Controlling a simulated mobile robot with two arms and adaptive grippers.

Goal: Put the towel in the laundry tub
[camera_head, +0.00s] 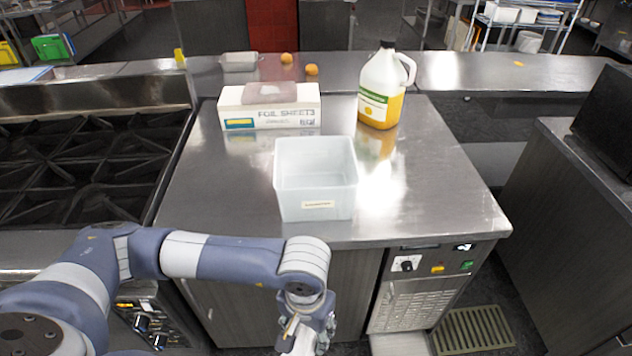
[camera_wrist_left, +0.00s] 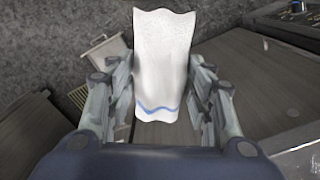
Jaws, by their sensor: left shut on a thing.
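A white towel with a blue stripe (camera_wrist_left: 162,60) hangs between the fingers of my left gripper (camera_wrist_left: 160,95) in the left wrist view. My left gripper (camera_head: 306,330) is shut on it, low in front of the counter in the head view, where only a small pale part of the towel shows at the bottom edge. The laundry tub is a clear, whitish open box (camera_head: 316,205) with a small label, standing near the front edge of the steel counter. It looks empty. The gripper is below and in front of the tub, apart from it. My right gripper is not in view.
Behind the tub stand a foil sheets box (camera_head: 270,108) and a jug of yellow liquid (camera_head: 383,88). A stove (camera_head: 85,165) adjoins the counter (camera_head: 430,195) on the left. The counter's right part is clear. A floor grate (camera_head: 473,328) lies at lower right.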

